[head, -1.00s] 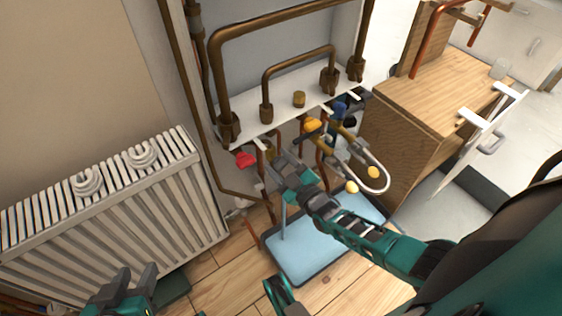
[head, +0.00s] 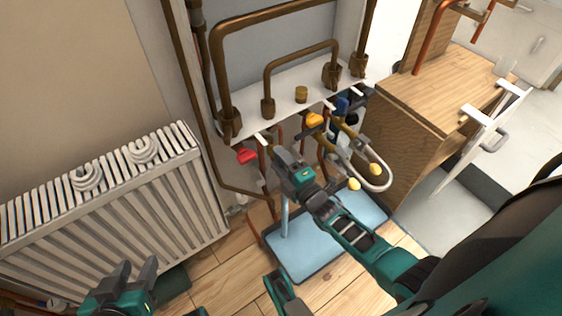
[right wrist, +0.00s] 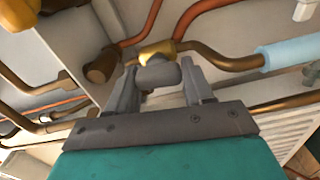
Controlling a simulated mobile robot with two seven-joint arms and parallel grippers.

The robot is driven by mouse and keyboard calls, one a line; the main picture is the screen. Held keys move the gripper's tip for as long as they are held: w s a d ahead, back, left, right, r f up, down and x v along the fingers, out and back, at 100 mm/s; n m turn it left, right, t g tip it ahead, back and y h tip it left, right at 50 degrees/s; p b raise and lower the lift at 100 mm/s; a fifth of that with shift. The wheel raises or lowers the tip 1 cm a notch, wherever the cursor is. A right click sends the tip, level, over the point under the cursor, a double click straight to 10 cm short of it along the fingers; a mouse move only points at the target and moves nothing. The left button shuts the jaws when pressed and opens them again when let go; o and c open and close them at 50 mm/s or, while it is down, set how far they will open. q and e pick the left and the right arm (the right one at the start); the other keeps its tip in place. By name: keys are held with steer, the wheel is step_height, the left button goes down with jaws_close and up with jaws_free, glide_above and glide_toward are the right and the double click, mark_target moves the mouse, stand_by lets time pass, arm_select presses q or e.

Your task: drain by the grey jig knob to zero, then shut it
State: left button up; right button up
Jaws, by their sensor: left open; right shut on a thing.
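The grey jig knob (right wrist: 158,76) sits between the fingers of my right gripper (right wrist: 162,88) in the right wrist view, in front of a brass fitting (right wrist: 157,52) on a pipe. My right gripper also shows in the head view (head: 283,156), below the white shelf, and hides the knob there. It is shut on the knob. A light blue column (head: 284,216) stands over the pale blue tray (head: 310,242); I cannot tell whether it is water or a tube. My left gripper (head: 136,272) is open and empty at the lower left. No gauge reading is legible.
A red handle (head: 246,155) and a yellow handle (head: 314,119) are close to my right gripper under the white shelf (head: 285,98). A hose loop (head: 380,183) hangs to the right. A white radiator (head: 110,200) fills the left; a wooden cabinet (head: 415,125) stands right.

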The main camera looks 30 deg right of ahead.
steer(key=shift+n, duration=0.6)
steer(key=o, duration=1)
steer(key=shift+c, duration=0.2)
